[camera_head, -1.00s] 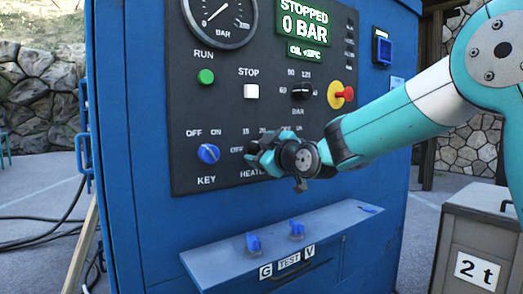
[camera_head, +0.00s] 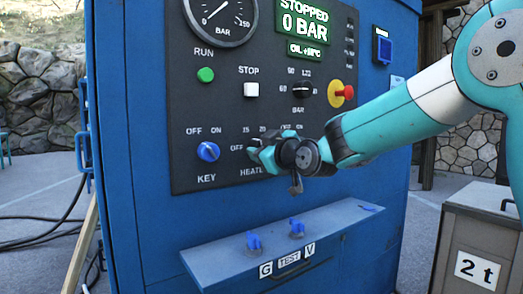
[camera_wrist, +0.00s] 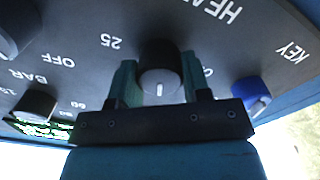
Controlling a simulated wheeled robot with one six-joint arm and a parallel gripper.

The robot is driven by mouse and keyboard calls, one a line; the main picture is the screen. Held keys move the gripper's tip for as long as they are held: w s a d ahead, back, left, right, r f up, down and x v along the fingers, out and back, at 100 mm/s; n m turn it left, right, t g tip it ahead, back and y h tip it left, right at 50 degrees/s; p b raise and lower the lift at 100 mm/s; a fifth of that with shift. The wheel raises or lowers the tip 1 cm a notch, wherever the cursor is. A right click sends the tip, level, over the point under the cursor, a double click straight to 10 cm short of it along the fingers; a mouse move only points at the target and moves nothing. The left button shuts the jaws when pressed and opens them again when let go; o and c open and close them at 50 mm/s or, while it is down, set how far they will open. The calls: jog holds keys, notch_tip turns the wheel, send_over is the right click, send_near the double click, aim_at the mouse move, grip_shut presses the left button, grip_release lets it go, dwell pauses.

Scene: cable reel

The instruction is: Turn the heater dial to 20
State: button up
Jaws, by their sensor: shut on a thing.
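The heater dial (camera_wrist: 160,72) is a black round knob with a white mark on the control panel. In the wrist view it sits between the two fingers of my gripper (camera_wrist: 160,80), which is shut on it. The mark points toward the bottom of that view, and a 25 label shows to the left of the dial. In the head view my gripper (camera_head: 262,153) covers the dial. OFF, 15 and 20 labels show around it. Which number the mark meets cannot be told.
The blue key switch (camera_head: 208,152) is left of my gripper. The black bar selector (camera_head: 302,89) and the red emergency knob (camera_head: 343,96) are above it. A ledge with two blue valve handles (camera_head: 254,242) juts out below. A grey 2 t box (camera_head: 480,230) stands at right.

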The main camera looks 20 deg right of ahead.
jog(key=m, duration=0.5)
jog(key=shift+b, duration=0.3)
jog(key=shift+m, duration=2.4)
jog(key=o, duration=0.9)
jog(key=shift+s+d, duration=0.1)
jog(key=v, duration=1.7)
jog(key=shift+s, duration=0.1)
